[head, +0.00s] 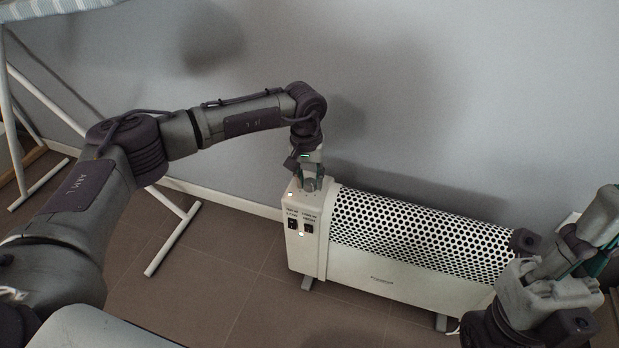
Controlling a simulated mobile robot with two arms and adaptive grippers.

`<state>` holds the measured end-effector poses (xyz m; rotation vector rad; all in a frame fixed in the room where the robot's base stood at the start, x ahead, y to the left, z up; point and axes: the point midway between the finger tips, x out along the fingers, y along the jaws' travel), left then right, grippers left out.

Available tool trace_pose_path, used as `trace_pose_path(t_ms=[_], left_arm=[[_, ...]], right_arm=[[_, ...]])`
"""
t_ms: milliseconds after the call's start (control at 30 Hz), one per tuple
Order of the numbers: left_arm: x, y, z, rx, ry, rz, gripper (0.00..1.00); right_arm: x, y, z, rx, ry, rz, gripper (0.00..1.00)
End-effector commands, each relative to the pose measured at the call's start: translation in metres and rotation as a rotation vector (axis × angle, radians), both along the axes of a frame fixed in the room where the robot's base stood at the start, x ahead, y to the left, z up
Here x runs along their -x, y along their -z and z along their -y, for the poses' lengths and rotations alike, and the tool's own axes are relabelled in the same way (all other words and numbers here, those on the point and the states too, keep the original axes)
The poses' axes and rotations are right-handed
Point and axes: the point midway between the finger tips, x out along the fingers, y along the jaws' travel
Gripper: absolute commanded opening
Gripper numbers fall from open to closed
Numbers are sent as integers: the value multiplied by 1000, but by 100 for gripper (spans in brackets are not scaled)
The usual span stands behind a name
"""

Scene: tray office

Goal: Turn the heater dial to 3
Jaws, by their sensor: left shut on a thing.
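A white convector heater (362,276) stands on the floor against the wall, with a perforated grille along its upper front. Its left end panel carries two dark switches and small lights. My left gripper (310,186) points down onto the top of that left end and is shut on the heater dial there. The dial is mostly hidden by the fingers, and its number marks are too small to read. My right gripper (590,245) is at the right edge, in front of the heater's right end; its fingers are partly out of view.
An ironing board (45,10) with white legs (175,238) stands at the left. The grey wall (440,90) rises directly behind the heater. The brown tiled floor (215,285) is clear in front of the heater's left end.

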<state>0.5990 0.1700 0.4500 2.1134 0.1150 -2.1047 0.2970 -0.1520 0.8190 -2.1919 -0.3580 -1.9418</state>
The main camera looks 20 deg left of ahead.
Motion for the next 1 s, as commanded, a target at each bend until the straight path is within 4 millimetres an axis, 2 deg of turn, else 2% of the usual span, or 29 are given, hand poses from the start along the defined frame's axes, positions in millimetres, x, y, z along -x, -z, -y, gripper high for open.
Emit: trace_pose_path(t_ms=[367,400,533,567,867,1000], left_arm=[[-1,0,0,0,4,1,0],[-1,0,0,0,3,1,35],[0,0,0,0,3,1,57],[0,0,0,0,3,1,59],[0,-2,0,0,3,1,59],[-1,-15,-1,-1,3,3,59]], right_arm=[[1,-1,-1,6,-1,6,0],[1,-1,-1,9,-1,6,0],[1,0,-1,12,-3,5,0],[1,0,-1,13,-3,4,0],[1,1,0,4,-1,-4,0],[1,1,0,5,-1,-2,0]])
